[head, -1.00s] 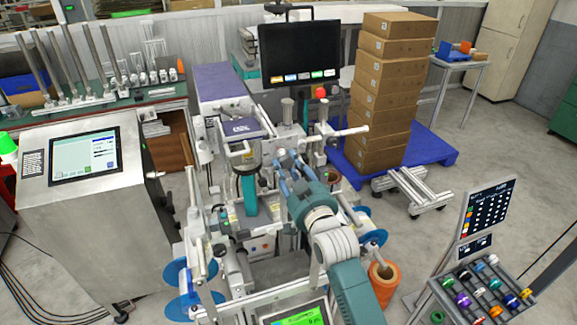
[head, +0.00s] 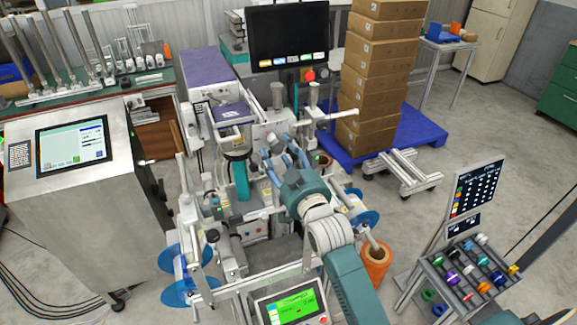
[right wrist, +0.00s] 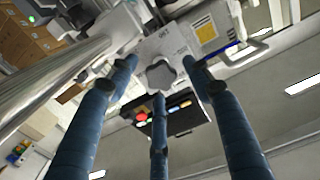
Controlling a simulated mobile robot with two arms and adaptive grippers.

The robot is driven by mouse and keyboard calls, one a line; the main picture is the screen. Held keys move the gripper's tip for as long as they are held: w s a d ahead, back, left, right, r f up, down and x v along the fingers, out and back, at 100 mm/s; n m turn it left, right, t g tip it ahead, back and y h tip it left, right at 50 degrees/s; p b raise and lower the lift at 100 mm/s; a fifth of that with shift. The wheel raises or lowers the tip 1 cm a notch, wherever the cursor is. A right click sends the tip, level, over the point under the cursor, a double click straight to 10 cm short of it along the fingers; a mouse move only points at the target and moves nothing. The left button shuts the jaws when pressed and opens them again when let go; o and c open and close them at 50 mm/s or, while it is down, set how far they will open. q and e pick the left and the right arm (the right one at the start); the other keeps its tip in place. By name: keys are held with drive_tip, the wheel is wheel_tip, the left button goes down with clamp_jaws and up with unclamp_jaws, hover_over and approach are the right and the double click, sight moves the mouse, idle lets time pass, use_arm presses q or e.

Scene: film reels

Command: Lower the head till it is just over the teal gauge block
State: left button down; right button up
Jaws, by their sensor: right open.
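The machine's head, with a purple-topped label plate (head: 232,114), stands left of centre in the head view. A teal upright piece (head: 242,181) shows below it; I cannot tell whether this is the gauge block, or the gap under the head. My right gripper (head: 275,151) is open, just right of the head. In the right wrist view its three blue fingers (right wrist: 160,82) spread around a grey lobed knob (right wrist: 160,75) on a white housing. The knob is between the fingertips, and no clear contact shows. My left gripper is not in view.
Blue reels (head: 185,290) stick out at the machine's lower left. A black monitor (head: 288,35) stands behind. Stacked boxes (head: 380,75) on a blue pallet are at the back right. A steel cabinet with a screen (head: 85,185) is left; a spool rack (head: 468,275) is right.

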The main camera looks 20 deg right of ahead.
drive_tip(key=s, duration=1)
drive_tip(key=shift+s+d, duration=0.2)
drive_tip(key=shift+s, duration=0.2)
idle(0.4)
